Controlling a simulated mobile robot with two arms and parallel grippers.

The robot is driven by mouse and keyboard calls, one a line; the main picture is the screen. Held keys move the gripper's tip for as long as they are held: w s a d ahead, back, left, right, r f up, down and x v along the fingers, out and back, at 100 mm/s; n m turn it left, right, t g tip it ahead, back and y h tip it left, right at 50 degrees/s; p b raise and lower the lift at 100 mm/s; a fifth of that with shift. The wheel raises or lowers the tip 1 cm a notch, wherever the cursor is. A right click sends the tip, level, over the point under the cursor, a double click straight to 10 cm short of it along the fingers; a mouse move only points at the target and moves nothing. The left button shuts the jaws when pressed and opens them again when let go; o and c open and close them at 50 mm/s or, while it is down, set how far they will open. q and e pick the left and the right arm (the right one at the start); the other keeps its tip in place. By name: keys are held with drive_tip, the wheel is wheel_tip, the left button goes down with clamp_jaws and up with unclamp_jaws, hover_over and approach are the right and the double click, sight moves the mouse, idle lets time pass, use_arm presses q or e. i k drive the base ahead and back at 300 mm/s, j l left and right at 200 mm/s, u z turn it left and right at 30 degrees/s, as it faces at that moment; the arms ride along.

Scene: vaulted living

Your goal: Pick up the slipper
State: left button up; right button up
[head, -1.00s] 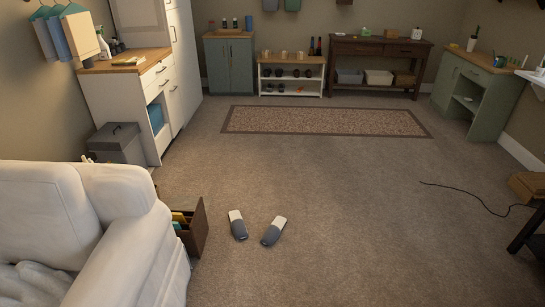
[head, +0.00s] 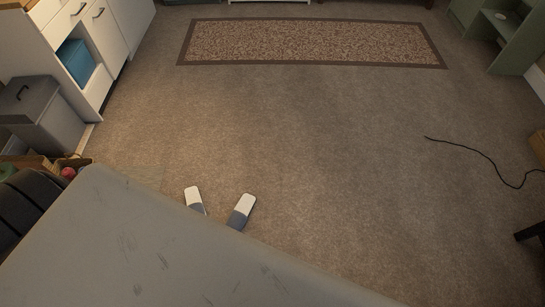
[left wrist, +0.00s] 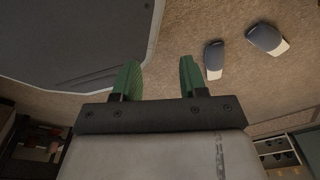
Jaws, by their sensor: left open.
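A pair of grey slippers with white ends lies on the carpet. In the head view the left slipper (head: 194,198) and the right slipper (head: 243,209) lie side by side, apart, with their near ends hidden behind my own grey arm. In the left wrist view one slipper (left wrist: 214,59) lies to the right of the fingers, and the other slipper (left wrist: 266,40) lies further right. My left gripper (left wrist: 158,78) has green fingers spread apart, with nothing between them; it is away from both slippers. My right gripper is not in view.
A patterned rug (head: 310,42) lies further off, with open carpet before it. A grey bin (head: 42,115) and a white cabinet (head: 92,50) stand at the left. A black cable (head: 485,157) trails over the floor at the right.

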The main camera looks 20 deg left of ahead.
sight(237, 217)
drive_tip(key=i+u, duration=0.15)
drive_tip(key=i, duration=0.3)
drive_tip(key=i+l+u, duration=0.15)
drive_tip(key=i, duration=0.3)
drive_tip(key=i+l+u, duration=0.15)
drive_tip(key=i, duration=0.3)
drive_tip(key=i+l+u, duration=0.2)
drive_tip(key=i, duration=0.2)
